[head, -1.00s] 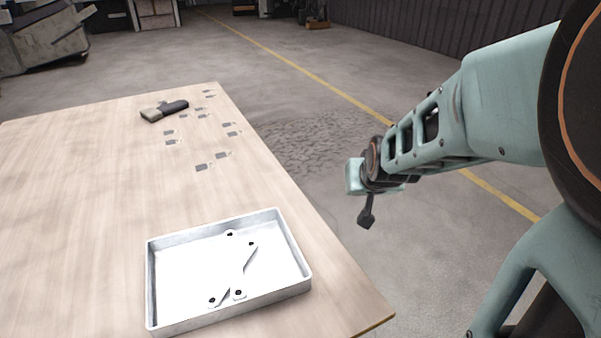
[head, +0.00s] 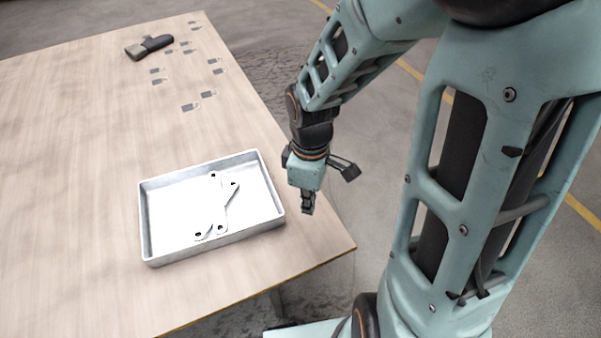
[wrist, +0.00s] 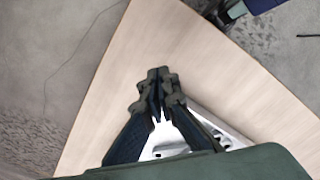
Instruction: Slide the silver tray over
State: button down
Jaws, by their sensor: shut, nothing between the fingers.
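The silver tray (head: 160,256) is a shallow rectangular pan lying flat on the wooden table near its right front corner. A few galvanized brackets (head: 228,205) with dark holes lie in it. My gripper (head: 307,208) is shut and empty, pointing down just right of the tray's right wall, near the table's right edge. A small gap shows between fingers and tray in the head view. In the wrist view my shut fingers (wrist: 158,75) cover part of the tray (wrist: 225,132), which shows behind them at the lower right; its far part is hidden.
The wooden table (head: 80,150) is bare to the left of the tray. A brush with a dark handle (head: 150,46) lies at the far end, with several small flat grey pieces (head: 190,106) between. Concrete floor lies beyond the right edge.

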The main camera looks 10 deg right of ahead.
notch_tip(320, 180, down, 6)
jog(key=shift+f+b, duration=0.2)
jog(key=shift+b, duration=0.8)
jog(key=a, duration=0.1)
jog(key=w+a, duration=0.1)
jog(key=shift+w+a+f, duration=0.15)
jog(key=shift+a+f, duration=0.05)
jog(key=shift+a, duration=0.2)
jog(key=shift+w+a, duration=0.25)
jog(key=shift+a, duration=0.15)
